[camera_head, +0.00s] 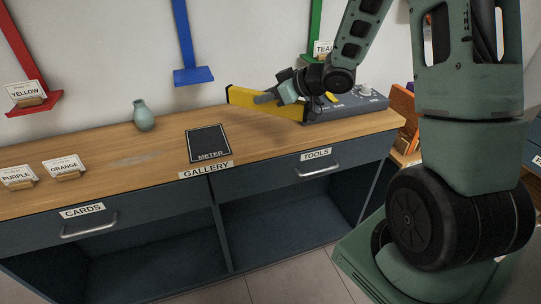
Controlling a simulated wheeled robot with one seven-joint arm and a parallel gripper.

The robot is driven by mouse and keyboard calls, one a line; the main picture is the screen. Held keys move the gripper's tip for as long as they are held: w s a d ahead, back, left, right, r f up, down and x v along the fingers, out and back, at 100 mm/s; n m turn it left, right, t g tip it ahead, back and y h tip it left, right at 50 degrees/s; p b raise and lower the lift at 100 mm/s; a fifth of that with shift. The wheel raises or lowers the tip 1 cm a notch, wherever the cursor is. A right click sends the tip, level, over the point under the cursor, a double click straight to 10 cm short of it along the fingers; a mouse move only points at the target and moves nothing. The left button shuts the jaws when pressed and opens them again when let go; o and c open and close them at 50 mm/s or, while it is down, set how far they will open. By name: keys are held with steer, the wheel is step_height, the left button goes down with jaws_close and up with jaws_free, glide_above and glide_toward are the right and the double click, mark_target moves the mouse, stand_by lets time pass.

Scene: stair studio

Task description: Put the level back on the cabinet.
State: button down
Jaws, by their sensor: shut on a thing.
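The level (241,97) is a long yellow bar with dark ends, over the right half of the cabinet's wooden top (265,136). My gripper (268,96) reaches in from the upper right and is shut on the level near its middle. The fingers hide part of the bar. A soft shadow lies on the wood in front of it; I cannot tell whether the level touches the top. The cabinet has a blue-grey front with drawers labelled CARDS and TOOLS, and a GALLERY label on its edge.
A grey device with knobs (352,106) stands close to the level's right end. A black METER mat (208,143) lies mid-top, with a green vase (144,115) to its left. PURPLE (17,177) and ORANGE (64,167) cards stand at far left. Bare wood shows between mat and device.

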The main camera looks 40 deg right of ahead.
steer(key=shift+s+d+f, duration=0.2)
steer(key=shift+s+d, duration=0.05)
steer(key=shift+d, duration=0.15)
steer(key=shift+s+d+f+b, duration=0.1)
steer(key=shift+f+b, duration=0.2)
steer(key=shift+b, duration=0.05)
step_height(320, 180, down, 9)
steer(key=shift+f+b, duration=0.1)
steer(key=shift+b, duration=0.85)
steer(key=c, duration=1.2)
jaws_free()
